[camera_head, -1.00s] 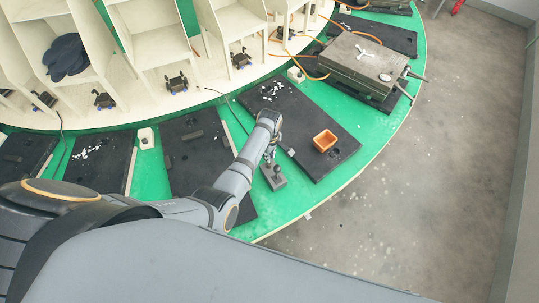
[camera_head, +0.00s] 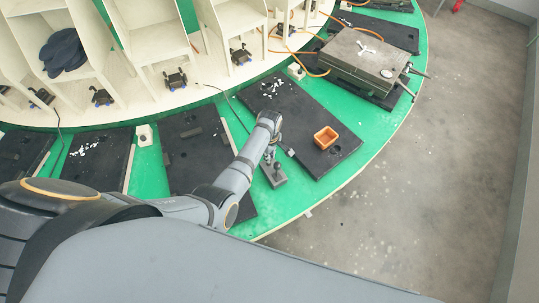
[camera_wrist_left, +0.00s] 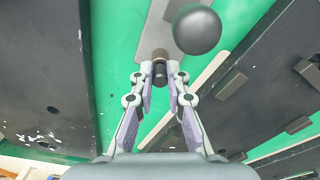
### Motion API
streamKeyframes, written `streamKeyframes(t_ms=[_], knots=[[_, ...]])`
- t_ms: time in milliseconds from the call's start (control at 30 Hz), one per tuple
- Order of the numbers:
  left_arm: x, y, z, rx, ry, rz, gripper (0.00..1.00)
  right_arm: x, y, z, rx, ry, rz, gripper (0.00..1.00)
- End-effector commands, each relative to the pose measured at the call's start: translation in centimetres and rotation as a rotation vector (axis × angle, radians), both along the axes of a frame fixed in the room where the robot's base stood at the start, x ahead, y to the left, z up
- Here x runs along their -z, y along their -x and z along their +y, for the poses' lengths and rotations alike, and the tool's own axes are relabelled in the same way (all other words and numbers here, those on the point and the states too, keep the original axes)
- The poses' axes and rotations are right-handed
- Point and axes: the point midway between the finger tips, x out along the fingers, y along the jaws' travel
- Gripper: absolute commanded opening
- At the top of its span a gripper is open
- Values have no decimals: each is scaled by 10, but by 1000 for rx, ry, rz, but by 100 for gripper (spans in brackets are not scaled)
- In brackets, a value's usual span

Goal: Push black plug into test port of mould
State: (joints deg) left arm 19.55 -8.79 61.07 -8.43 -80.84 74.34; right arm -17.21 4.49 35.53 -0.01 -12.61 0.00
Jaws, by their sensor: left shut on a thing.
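My left gripper (camera_head: 270,153) reaches down over the green carousel, beside a grey block with a knob (camera_head: 275,174). In the left wrist view its fingertips (camera_wrist_left: 160,72) close on a small dark piece that looks like the black plug (camera_wrist_left: 158,77). A brownish round part shows just beyond the tips. The knob shows there as a large grey ball (camera_wrist_left: 197,30), right of and above the fingertips. The grey metal mould (camera_head: 350,65) sits on a black mat at the upper right, apart from the gripper. A round spot (camera_head: 387,73) on its top may be the test port. My right gripper is out of view.
An orange tray (camera_head: 326,137) stands on the black mat (camera_head: 295,115) right of the arm. Orange hoses run by the mould, and rods stick out at its right. White cubbies (camera_head: 150,30) line the carousel's inner side, one holding dark insoles (camera_head: 63,50). Bare floor (camera_head: 460,150) lies right.

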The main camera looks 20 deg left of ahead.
Motion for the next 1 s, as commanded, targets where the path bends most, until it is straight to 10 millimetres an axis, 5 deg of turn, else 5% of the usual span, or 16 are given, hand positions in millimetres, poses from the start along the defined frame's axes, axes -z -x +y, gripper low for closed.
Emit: streamKeyframes(t_ms=[267, 300, 467, 767, 1000], knots=[[8, 0, 0, 0, 0, -1, 0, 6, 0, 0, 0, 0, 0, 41], [7, 0, 0, 0, 0, -1, 20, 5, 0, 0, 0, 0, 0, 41], [6, 0, 0, 0, 0, 0, 41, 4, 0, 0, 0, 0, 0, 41], [5, 0, 0, 0, 0, -1, 41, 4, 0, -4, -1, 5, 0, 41], [-33, -1, -1, 0, 2, -5, 41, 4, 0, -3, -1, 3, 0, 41]])
